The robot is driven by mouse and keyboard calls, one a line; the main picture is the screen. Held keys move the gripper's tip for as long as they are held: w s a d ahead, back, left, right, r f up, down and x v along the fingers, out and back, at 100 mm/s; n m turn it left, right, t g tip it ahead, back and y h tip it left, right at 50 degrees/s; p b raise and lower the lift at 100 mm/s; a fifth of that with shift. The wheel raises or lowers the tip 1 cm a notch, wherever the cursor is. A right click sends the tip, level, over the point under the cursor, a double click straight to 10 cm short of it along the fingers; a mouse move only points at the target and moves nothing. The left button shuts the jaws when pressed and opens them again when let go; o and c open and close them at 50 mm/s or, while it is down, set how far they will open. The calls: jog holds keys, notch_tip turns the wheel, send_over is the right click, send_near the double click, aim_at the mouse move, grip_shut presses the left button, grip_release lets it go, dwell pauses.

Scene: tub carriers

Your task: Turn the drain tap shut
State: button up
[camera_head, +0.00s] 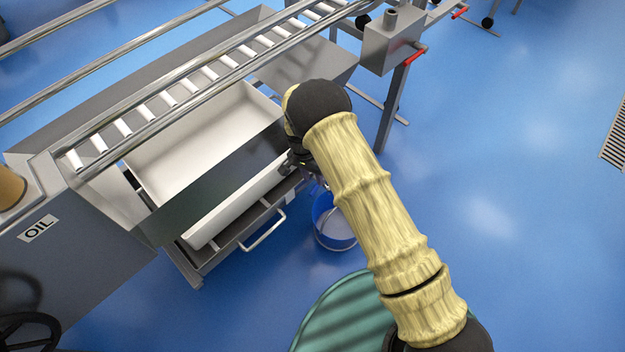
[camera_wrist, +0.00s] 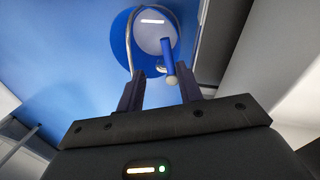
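The drain tap (camera_wrist: 168,55) shows in the wrist view as a short blue lever with a pale rounded end. It appears in the gap between my fingers, nearer the right one; I cannot tell whether they touch it. My gripper (camera_wrist: 159,72) is open, with two dark fingers apart and nothing clamped. In the head view my gripper (camera_head: 299,163) is at the right end of the drawer-like tub front, mostly hidden by my arm. The tap cannot be made out there. A blue bucket (camera_head: 337,238) stands on the floor below; it also shows in the wrist view (camera_wrist: 132,38).
A metal frame with rollers (camera_head: 165,98) holds a white tub (camera_head: 150,180). A bar handle (camera_head: 262,232) sticks out at its front. A grey box with a red lever (camera_head: 416,54) stands at upper right. A teal round object (camera_head: 335,315) is near my base. Blue floor at right is clear.

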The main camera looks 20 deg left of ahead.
notch_tip(320, 180, up, 4)
jog(key=shift+f+p, duration=0.2)
jog(key=shift+p, duration=0.15)
jog(key=shift+d+f, duration=0.15)
jog(key=c, duration=0.5)
jog(key=shift+g+y, duration=0.7)
jog(key=shift+y, duration=0.1)
jog(key=d+f, duration=0.1)
jog(key=d, duration=0.1)
jog(key=d+f+b, duration=0.1)
jog(key=d+f, duration=0.1)
jog(key=d+f+b, duration=0.1)
jog(key=d+f, duration=0.1)
jog(key=shift+s, duration=0.35)
grip_shut()
jog(key=s+d+f+y+b, duration=0.2)
jog(key=d+f+y, duration=0.1)
jog(key=d, duration=0.1)
jog(key=d+r+t+y+b, duration=0.3)
jog(key=d+r+y, duration=0.1)
jog(key=r+y, duration=0.1)
jog(key=shift+r+t+y+b, duration=0.3)
jog(key=shift+r+b, duration=0.1)
jog(key=shift+r, duration=0.3)
jog(key=shift+s, duration=0.1)
